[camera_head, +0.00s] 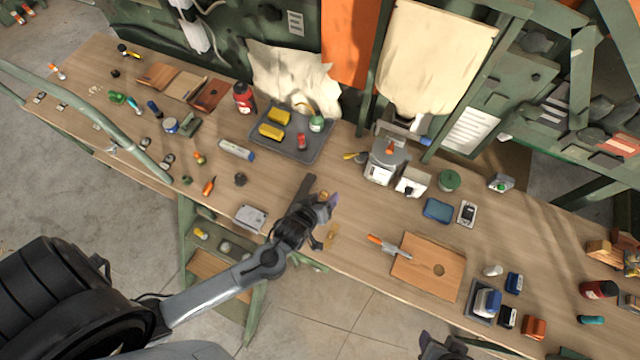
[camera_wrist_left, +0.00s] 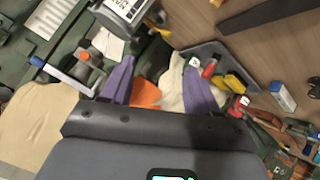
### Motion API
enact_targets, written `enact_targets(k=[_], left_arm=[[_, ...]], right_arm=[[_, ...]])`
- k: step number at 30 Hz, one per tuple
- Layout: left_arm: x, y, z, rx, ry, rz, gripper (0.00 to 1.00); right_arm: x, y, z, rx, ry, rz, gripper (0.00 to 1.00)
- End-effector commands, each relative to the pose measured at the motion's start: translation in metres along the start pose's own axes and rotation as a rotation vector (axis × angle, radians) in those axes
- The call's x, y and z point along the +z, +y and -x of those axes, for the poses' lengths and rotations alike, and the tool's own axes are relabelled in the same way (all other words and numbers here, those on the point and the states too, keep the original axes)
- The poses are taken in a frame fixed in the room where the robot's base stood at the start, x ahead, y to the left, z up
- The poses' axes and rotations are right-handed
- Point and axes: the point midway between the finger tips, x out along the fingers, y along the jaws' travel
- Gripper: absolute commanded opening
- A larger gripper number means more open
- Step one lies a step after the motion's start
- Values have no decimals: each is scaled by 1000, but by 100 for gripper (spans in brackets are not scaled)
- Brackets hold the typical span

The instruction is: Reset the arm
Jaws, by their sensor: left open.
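My left arm reaches in from the lower left in the head view. Its gripper (camera_head: 328,212) hangs over the front part of the long wooden workbench (camera_head: 350,224). In the left wrist view the two purple fingers of this gripper (camera_wrist_left: 158,65) stand apart with nothing held between them. Beyond the fingers, the grey tray with yellow items and cream cloth show. At the bottom edge of the head view a small dark part of my right gripper (camera_head: 440,347) shows. Its fingers are too cut off to tell their state.
A grey tray (camera_head: 317,152) with yellow blocks lies behind the left gripper. A grey box-like device (camera_head: 383,165) stands right of it. A wooden board (camera_head: 428,266) lies to the right, beside an orange-tipped tool (camera_head: 388,245). Many small tools and bottles cover both bench ends.

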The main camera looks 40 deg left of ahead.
Motion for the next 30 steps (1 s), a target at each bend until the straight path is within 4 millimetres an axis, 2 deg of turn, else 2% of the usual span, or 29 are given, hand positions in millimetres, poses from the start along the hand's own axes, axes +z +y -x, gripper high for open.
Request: enact_targets(k=[13,16,18,23,30], left_arm=[[2,-1,0,-2,-3,0,60],[11,-8,3,-13,-18,0,60],[17,-20,9,-32,-27,9,60],[-2,-21,48,-24,-82,10,60],[-22,-17,130,-36,-344,-336,60]], right_arm=[[0,0,0,-1,1,-3,52],[0,-1,0,-3,1,-5,52],[-1,-1,0,-4,1,-7,52],[-1,-2,0,-6,2,-9,52],[-1,-2,0,-6,2,-9,52]])
